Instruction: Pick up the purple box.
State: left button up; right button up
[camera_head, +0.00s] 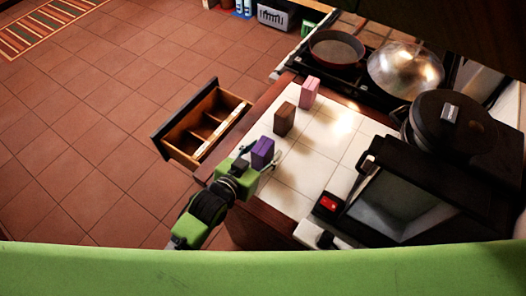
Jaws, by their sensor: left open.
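The purple box (262,152) stands upright on the white tiled counter (301,167), near its left edge. The other finger is hard to make out, and I cannot tell whether the fingers touch the box. My right gripper is not in view.
A brown box (284,119) and a pink box (309,92) stand farther back on the counter. A small oven (396,205) with a dark pot (450,120) stands at right. An open drawer (205,123) juts out left. A pan (336,48) sits on the stove.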

pick_arm(q)
jog(key=c, duration=1.3)
